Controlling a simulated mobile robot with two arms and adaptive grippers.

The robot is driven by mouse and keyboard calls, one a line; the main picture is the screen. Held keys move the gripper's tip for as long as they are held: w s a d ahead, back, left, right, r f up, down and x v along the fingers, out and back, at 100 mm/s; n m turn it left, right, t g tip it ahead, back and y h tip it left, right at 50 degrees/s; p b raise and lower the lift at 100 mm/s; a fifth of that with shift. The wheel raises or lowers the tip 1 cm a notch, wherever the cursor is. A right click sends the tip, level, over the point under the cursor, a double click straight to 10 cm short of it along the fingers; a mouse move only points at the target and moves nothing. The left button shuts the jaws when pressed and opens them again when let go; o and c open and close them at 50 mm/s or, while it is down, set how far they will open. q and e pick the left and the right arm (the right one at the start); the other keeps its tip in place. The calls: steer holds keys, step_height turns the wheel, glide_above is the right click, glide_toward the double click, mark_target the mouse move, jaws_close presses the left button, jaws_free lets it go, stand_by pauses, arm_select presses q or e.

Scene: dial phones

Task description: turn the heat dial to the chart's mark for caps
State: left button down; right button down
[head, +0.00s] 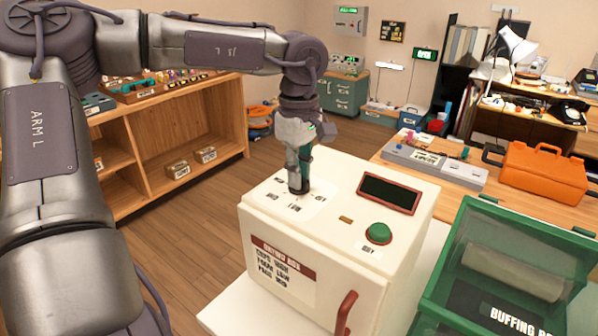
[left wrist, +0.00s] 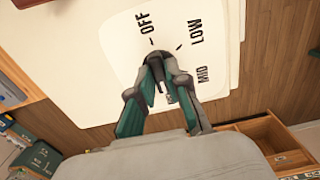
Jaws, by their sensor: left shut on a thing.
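The heat dial (left wrist: 160,86) is on the top of the white box (head: 345,195), mostly hidden by my fingers. My left gripper (head: 298,186) points down and is shut on the dial; its fingertips (left wrist: 158,72) also show in the left wrist view. Printed marks around the dial read OFF (left wrist: 144,24), LOW (left wrist: 195,32) and MID (left wrist: 203,75) in that view; any other mark is hidden there. The chart (head: 282,270) on the box front has several small lines; the top one seems to read CAPS HIGH, but it is blurred. My right gripper is out of view.
The box top also has a dark display (head: 389,194) and a green button (head: 379,233). A red handle (head: 345,313) is on its front. A green bin (head: 440,290) stands close at the right. An orange toolbox (head: 545,175) sits on the table behind.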

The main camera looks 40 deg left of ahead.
arm_select(q)
steer(key=c, duration=1.1)
jaws_free()
steer(key=shift+c, duration=0.2)
steer(key=shift+r, duration=0.1)
step_height(320, 180, up, 12)
